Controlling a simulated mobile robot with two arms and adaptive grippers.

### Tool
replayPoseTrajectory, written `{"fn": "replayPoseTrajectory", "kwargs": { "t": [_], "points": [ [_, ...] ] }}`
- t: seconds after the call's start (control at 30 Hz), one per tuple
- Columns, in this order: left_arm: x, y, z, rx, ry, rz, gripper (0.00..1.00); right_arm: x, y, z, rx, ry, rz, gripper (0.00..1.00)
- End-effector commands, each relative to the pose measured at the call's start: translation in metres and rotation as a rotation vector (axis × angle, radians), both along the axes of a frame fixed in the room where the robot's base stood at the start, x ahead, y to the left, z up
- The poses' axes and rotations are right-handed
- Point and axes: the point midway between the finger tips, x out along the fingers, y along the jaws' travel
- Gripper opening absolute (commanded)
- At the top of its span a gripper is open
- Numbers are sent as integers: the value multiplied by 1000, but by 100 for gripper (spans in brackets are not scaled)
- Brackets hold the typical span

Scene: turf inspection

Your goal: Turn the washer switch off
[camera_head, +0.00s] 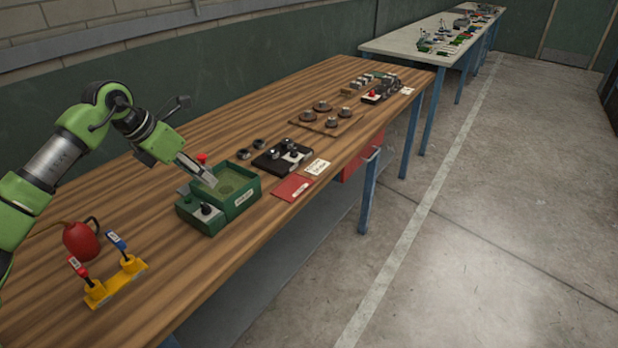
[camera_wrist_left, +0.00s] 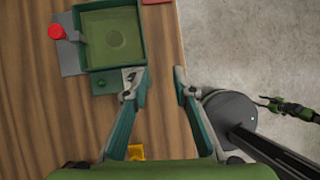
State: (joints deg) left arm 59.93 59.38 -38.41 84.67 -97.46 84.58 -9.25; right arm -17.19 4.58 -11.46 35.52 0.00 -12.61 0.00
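The washer is a green open-topped box (camera_head: 236,204) on the wooden bench, and it also shows in the left wrist view (camera_wrist_left: 143,40). Its front housing carries a dark round knob (camera_head: 206,209). The wrist view shows a small dark switch (camera_wrist_left: 130,76) on the housing, beside my left fingertip; contact is unclear. I cannot tell its setting. A red-topped part (camera_wrist_left: 56,31) stands at the washer's side. My left gripper (camera_head: 205,178) is above the box in the head view. Its fingers are apart and empty in the wrist view (camera_wrist_left: 160,82). A dark and green part at that view's right may be my right gripper.
A yellow stand (camera_head: 115,283) with red and blue tags and a red rounded object (camera_head: 81,241) are at the near left. A red card (camera_head: 293,187) and a black block with knobs (camera_head: 283,155) lie beyond the washer. The floor at right is clear.

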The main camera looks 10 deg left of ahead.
Motion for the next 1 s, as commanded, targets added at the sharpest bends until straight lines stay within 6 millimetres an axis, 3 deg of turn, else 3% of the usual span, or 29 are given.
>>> {"fn": "replayPoseTrajectory", "kwargs": {
  "t": [0.53, 1.0],
  "points": [
    [17, -110, -13, -306, -100, -78, 25, 0, 0, -1, 0, 0, 0, 40],
    [18, -203, -1, -673, -169, -64, 25, 0, 0, -2, 0, 0, 0, 40]
  ]
}}
